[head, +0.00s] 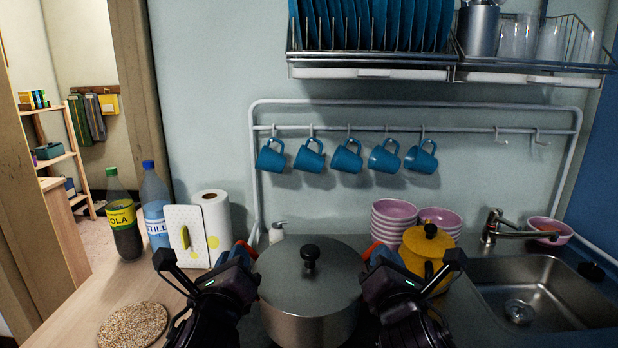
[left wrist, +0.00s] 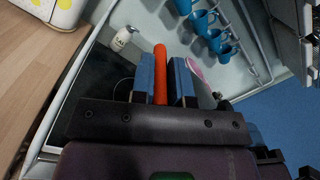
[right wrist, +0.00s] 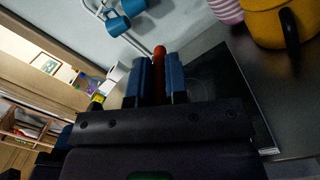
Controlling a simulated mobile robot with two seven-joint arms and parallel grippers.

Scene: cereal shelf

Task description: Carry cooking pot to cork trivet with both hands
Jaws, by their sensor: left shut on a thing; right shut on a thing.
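The grey cooking pot (head: 308,314) with its black-knobbed lid stands upright at the bottom middle of the head view. My left gripper (head: 246,250) is shut on its left handle, and the orange-red handle (left wrist: 160,72) shows between the blue fingers in the left wrist view. My right gripper (head: 373,252) is shut on the opposite handle, a red bar (right wrist: 159,72) in the right wrist view. The pot's underside is out of view, so I cannot tell whether it touches the surface. The round cork trivet (head: 133,325) lies on the wooden counter, left of my left gripper, with nothing on it.
A cola bottle (head: 124,215), a water bottle (head: 156,207), a white board (head: 187,236) and a paper roll (head: 213,225) stand behind the trivet. Blue mugs (head: 347,160) hang above.

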